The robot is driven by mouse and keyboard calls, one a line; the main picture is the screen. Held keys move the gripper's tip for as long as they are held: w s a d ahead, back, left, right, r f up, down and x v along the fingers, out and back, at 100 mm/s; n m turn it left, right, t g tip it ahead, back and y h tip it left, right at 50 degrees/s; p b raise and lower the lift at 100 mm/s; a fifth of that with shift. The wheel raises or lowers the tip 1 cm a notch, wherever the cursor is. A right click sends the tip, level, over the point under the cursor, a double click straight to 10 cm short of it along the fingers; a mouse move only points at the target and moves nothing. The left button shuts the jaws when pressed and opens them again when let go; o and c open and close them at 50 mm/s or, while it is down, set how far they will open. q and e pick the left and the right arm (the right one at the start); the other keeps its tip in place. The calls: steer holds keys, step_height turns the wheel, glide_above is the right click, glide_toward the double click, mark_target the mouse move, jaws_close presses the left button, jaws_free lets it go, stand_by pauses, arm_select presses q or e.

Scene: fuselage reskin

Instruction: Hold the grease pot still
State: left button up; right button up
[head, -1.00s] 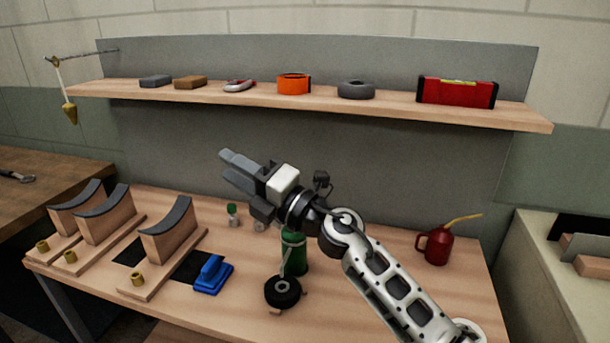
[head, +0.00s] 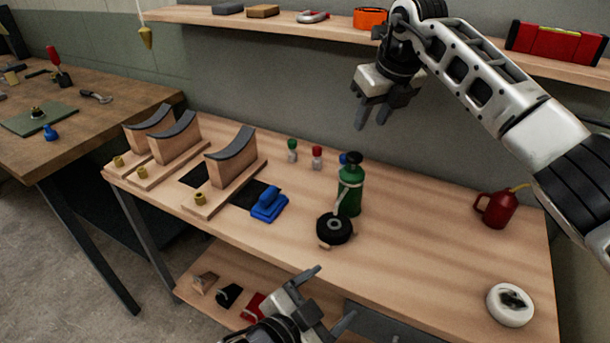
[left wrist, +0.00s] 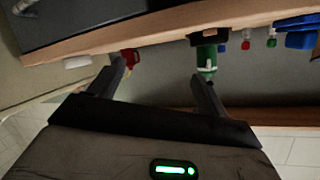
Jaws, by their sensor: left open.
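A round white pot with a dark patch in its top, probably the grease pot (head: 494,308), stands at the bench's front right corner. A pale shape in the left wrist view (left wrist: 77,62) may be the same pot. My left gripper (head: 333,294) is open and empty at the bench's front edge, well left of the pot. Its two spread fingers show in the left wrist view (left wrist: 160,72), with nothing between them. My right gripper (head: 371,118) hangs above the back of the bench, pointing down, its fingers apart and empty. Neither gripper touches the pot.
A green bottle (head: 350,195) and a black wheel-like tool (head: 334,230) stand mid-bench. A red oil can (head: 496,209) stands behind the pot. A blue tool (head: 268,206) and curved wooden forms (head: 230,170) are at left. Bench space left of the pot is clear.

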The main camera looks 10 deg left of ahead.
arm_select(q)
steer(key=w+d+r+m+h, duration=0.2)
steer(key=d+r+m+h, duration=0.1)
steer(key=d+r+m, duration=0.25)
steer(key=m+g+y, duration=0.1)
steer(key=m+g, duration=0.2)
steer(key=m, duration=2.5)
glide_toward(343, 179)
steer(key=shift+t, duration=0.3)
steer(key=x, duration=1.2)
steer(key=shift+d+f, duration=0.15)
steer(key=shift+f, duration=0.05)
steer(key=shift+w+d+f, duration=0.3)
